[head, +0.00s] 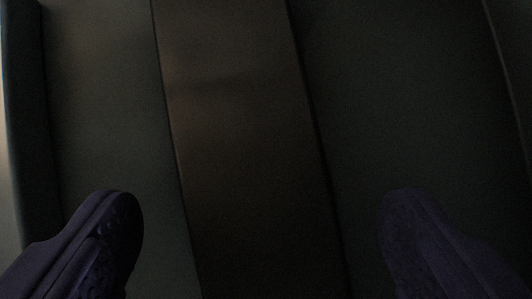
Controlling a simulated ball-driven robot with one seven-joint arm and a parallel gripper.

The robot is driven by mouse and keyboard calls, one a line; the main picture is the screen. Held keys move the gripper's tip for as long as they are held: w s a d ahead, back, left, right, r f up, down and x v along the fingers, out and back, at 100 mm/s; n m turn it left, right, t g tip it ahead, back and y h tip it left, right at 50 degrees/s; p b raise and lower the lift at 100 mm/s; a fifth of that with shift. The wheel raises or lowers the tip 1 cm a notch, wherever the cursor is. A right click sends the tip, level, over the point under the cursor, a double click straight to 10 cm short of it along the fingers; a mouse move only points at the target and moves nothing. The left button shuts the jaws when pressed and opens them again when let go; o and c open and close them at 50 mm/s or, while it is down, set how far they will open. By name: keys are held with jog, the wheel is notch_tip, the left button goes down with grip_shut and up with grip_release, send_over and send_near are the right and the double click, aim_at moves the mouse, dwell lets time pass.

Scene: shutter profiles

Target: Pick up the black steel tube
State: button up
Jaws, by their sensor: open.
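The black steel tube (245,110) shows in the head view as a wide, dark brownish bar. It runs from the top edge to the bottom edge, leaning slightly to the right toward the bottom, and both its ends are out of view. My gripper (260,225) is open, with one dark purple finger on each side of the tube in the picture. Gaps show between each finger and the tube. The picture is very dark, so I cannot tell how far the fingertips are above the surface.
The tube lies over a dark grey-green surface (105,110), with bare room on both sides. A dark raised edge (28,130) runs along the far left, with a lighter strip beyond it. Another thin curved edge (505,75) shows at the far right.

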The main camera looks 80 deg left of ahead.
jog(key=shift+a+f, duration=0.25)
jog(key=shift+f, duration=0.25)
jog(key=shift+r, duration=0.15)
jog(key=c, duration=1.7)
jog(key=shift+r, duration=0.15)
